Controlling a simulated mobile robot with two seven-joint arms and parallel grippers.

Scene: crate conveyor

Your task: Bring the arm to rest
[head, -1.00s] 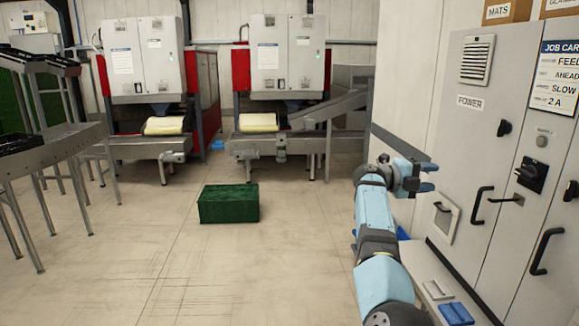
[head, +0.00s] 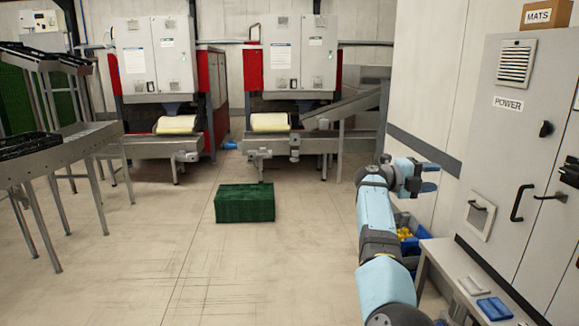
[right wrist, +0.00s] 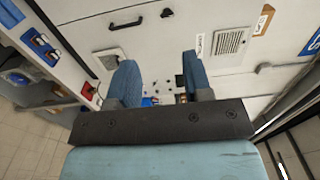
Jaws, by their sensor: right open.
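My right arm reaches forward on the right side of the head view, bent at its far end. My right gripper (head: 429,177) points to the right there, toward the wall by the grey cabinet. In the right wrist view its two blue fingers (right wrist: 163,85) stand apart with nothing held between them. My left gripper is not in view.
A grey cabinet (head: 510,135) stands at the right, beside a low bench (head: 455,268) and a blue bin (head: 408,222) with yellow things. A green crate (head: 244,203) lies on the open floor. Two machines (head: 292,60) stand behind; a metal conveyor (head: 60,155) is at left.

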